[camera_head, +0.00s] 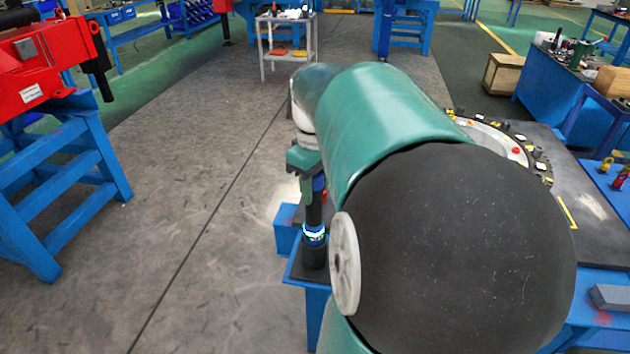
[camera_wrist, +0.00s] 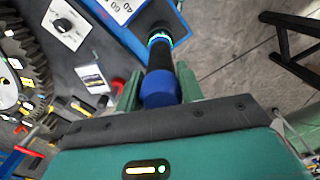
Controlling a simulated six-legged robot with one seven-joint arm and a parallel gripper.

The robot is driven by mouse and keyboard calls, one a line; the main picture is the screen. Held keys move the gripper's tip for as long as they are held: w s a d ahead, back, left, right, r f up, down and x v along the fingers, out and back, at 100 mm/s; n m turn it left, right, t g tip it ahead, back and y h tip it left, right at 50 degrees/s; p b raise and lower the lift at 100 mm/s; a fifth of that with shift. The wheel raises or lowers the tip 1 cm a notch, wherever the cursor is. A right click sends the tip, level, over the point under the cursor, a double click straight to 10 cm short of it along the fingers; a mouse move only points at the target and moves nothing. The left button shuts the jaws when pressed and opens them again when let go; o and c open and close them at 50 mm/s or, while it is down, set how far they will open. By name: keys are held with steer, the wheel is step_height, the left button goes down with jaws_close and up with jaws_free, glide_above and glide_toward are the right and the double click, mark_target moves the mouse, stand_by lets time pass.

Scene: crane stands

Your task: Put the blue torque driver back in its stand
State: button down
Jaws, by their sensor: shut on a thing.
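The torque driver (camera_head: 313,212) has a dark body, a blue band and a glowing cyan ring. It stands roughly upright below my gripper (camera_head: 304,162). In the wrist view, my gripper's green fingers (camera_wrist: 158,78) are shut around the driver near its blue collar (camera_wrist: 160,90). A black cylinder (camera_head: 314,254), which looks like the stand, is directly under the glowing ring, at the corner of a blue table. I cannot tell whether the driver's lower end is inside it or only above it. My arm hides much of the table.
A large toothed ring (camera_wrist: 28,65) lies on the dark tabletop (camera_head: 565,190), with small parts and tools beside it. A red machine on a blue frame (camera_head: 60,190) stands at left. The grey floor (camera_head: 190,200) between is clear.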

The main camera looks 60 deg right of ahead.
steer(key=shift+f, duration=0.4)
steer(key=c, duration=0.8)
jaws_free()
steer(key=shift+f, duration=0.15)
steer(key=shift+r, duration=2.55)
steer(key=shift+r, duration=0.1)
step_height(320, 180, up, 14)
steer(key=shift+f, duration=0.15)
